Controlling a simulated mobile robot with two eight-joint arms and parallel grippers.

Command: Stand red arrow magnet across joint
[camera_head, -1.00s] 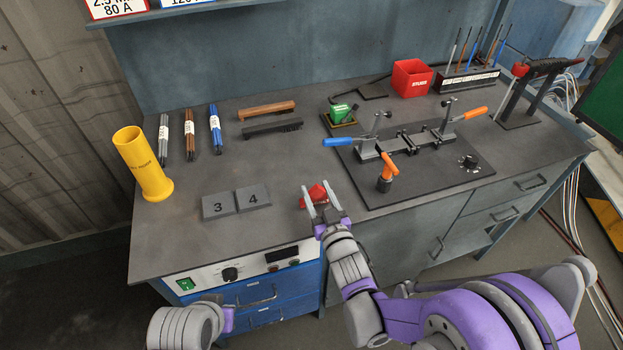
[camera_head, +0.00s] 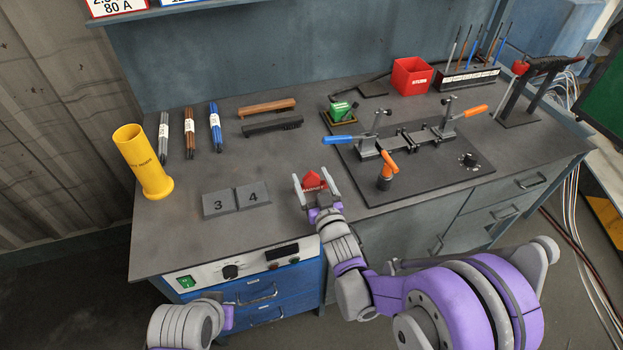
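The red arrow magnet (camera_head: 313,182) is at the front middle of the bench, with light lettering low on its face and its point toward the back. My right gripper (camera_head: 311,175) has one finger on each side of it, and the magnet fills the gap. Whether it is clear of the bench top is hard to tell. The joint (camera_head: 407,141) lies in the clamp fixture on the dark plate (camera_head: 440,181), to the right and farther back. My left arm shows at the bottom left, but its fingers are not visible.
An orange-handled post (camera_head: 386,177) stands on the plate's near left part. Blue (camera_head: 337,142) and orange (camera_head: 470,112) clamp handles stick out at the sides. A green-topped item (camera_head: 341,109) sits behind the fixture.

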